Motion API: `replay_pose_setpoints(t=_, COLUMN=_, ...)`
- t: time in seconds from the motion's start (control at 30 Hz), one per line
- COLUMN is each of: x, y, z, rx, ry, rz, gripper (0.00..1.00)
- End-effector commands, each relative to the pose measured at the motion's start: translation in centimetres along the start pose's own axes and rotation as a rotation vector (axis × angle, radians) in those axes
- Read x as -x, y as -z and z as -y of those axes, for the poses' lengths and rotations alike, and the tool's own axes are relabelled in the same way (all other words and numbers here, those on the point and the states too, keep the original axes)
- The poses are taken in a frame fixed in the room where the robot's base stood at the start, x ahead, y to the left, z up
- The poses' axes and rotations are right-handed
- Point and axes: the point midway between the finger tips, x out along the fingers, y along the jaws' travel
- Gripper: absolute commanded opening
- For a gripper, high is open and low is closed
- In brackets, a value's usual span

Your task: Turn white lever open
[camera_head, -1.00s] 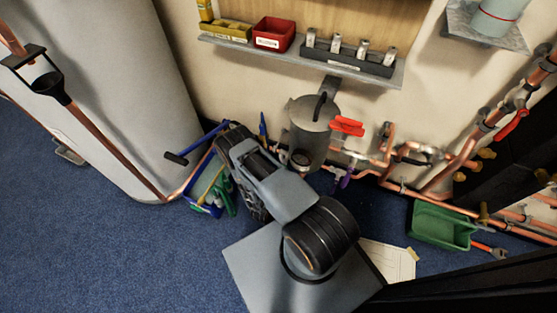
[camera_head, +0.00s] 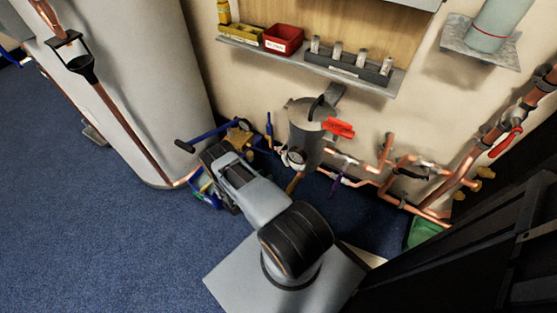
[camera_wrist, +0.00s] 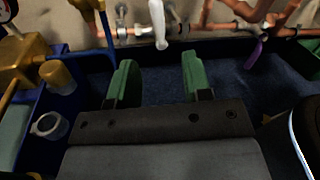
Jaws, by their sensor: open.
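The white lever (camera_wrist: 158,24) shows at the top middle of the wrist view, hanging down from a valve on a copper pipe run. My gripper (camera_wrist: 158,78) has two green fingertips, spread apart with nothing between them. The lever is beyond the fingertips, roughly in line with the gap, and not touching them. In the head view my arm hides the gripper, and I cannot make out the white lever there.
A purple lever (camera_wrist: 254,52) hangs to the right. A blue box (camera_wrist: 60,110) with brass fittings (camera_wrist: 30,62) is close on the left. A grey vessel (camera_head: 303,135) with a red handle (camera_head: 339,127) stands above the pipes. A dark structure (camera_head: 470,240) fills the lower right.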

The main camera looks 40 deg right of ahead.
Motion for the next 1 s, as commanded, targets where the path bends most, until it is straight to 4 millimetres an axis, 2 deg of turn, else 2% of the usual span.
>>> replay_pose_setpoints(t=0.17, x=-0.9, y=0.1, z=-0.2, rx=-0.042, ry=-0.007, rz=-0.003, gripper=0.45)
replay_pose_setpoints(t=0.7, x=-10.6, y=0.2, z=-0.1, rx=-0.041, ry=-0.003, rz=-0.002, gripper=0.45)
replay_pose_setpoints(t=1.0, x=-13.3, y=0.1, z=-0.2, rx=-0.040, ry=-0.005, rz=-0.002, gripper=0.45)
